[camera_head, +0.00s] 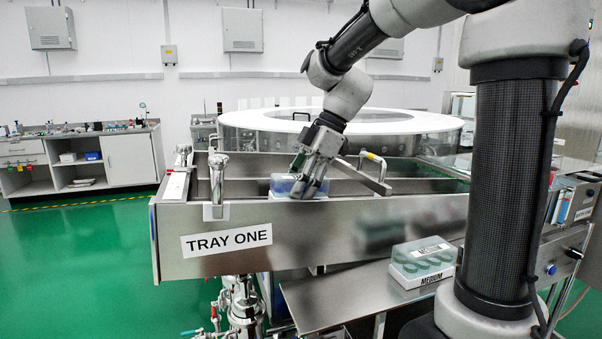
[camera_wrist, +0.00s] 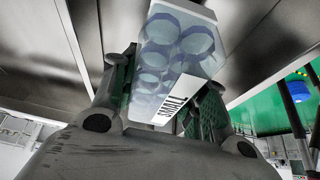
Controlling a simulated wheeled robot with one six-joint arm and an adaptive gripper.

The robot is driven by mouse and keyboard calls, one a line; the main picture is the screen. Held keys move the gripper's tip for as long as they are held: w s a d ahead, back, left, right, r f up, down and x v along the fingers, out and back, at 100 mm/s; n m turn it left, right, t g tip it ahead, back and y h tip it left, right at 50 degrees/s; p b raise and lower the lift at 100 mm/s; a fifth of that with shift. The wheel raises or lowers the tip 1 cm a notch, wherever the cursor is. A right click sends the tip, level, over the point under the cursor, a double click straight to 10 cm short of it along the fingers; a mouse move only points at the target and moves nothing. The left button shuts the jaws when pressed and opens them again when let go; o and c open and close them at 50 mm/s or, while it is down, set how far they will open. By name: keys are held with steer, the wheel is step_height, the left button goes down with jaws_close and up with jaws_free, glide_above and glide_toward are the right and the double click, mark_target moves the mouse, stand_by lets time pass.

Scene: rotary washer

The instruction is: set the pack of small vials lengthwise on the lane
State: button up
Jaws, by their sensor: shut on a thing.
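The pack of small vials (camera_wrist: 182,50) is a clear, bluish box with a white label reading SMALL and several round vials inside. My gripper (camera_wrist: 165,90) is shut on it, one finger on each side. In the head view the pack (camera_head: 284,184) shows at the steel lane (camera_head: 350,186) behind the TRAY ONE wall, with my gripper (camera_head: 305,185) over its right part. The front wall hides what lies below the pack, so I cannot tell whether it touches the lane floor.
A pack labelled MEDIUM (camera_head: 422,262) stands on a lower steel shelf (camera_head: 325,298) at the front right. Metal handles (camera_head: 218,180) and a bar (camera_head: 372,172) rise beside the lane. The round washer (camera_head: 340,122) stands behind. The lane to the right looks clear.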

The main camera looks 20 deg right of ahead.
steer(key=shift+f, duration=0.35)
steer(key=shift+a+f, duration=0.1)
steer(key=shift+f, duration=0.4)
steer(key=o, duration=1.2)
steer(key=shift+c, duration=0.2)
steer(key=v, duration=1.2)
steer(key=s+d+f+m+t+h, duration=0.2)
steer(key=s+d+f+m+h, duration=0.1)
steer(key=s+m, duration=0.6)
steer(key=s+d+f+m+t+h, duration=0.2)
steer(key=s+d+f+m, duration=0.4)
steer(key=s+f+m, duration=0.2)
steer(key=shift+s+d+f+m+h, duration=0.3)
steer(key=shift+s+m+h, duration=0.15)
steer(key=shift+s, duration=0.55)
